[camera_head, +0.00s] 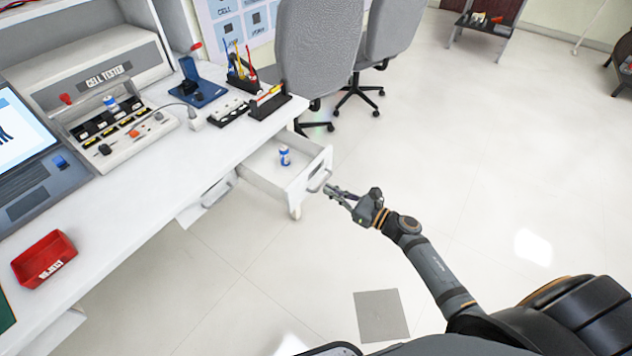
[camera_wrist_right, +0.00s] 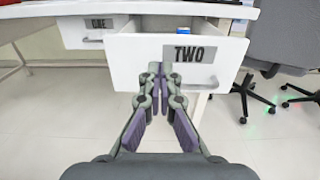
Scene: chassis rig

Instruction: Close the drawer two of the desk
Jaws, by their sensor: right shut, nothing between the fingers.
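Drawer two (camera_head: 277,188) of the white desk (camera_head: 150,170) is pulled out, with a small blue and white can (camera_head: 285,156) standing inside it. In the right wrist view its white front (camera_wrist_right: 130,60) carries the label TWO (camera_wrist_right: 190,54), and its handle is partly hidden behind my fingers. My right gripper (camera_head: 333,190) is just in front of the drawer front, near the handle (camera_head: 320,181). It also shows in the right wrist view (camera_wrist_right: 155,72), with its fingertips together and nothing between them. I cannot tell whether the tips touch the front. My left gripper is not in view.
Another drawer (camera_wrist_right: 90,34), with a partly hidden label, sits to the left in the right wrist view. Grey chairs (camera_head: 318,45) stand behind the open drawer. A red reject bin (camera_head: 43,258), laptop (camera_head: 35,160) and cell tester (camera_head: 105,80) are on the desk.

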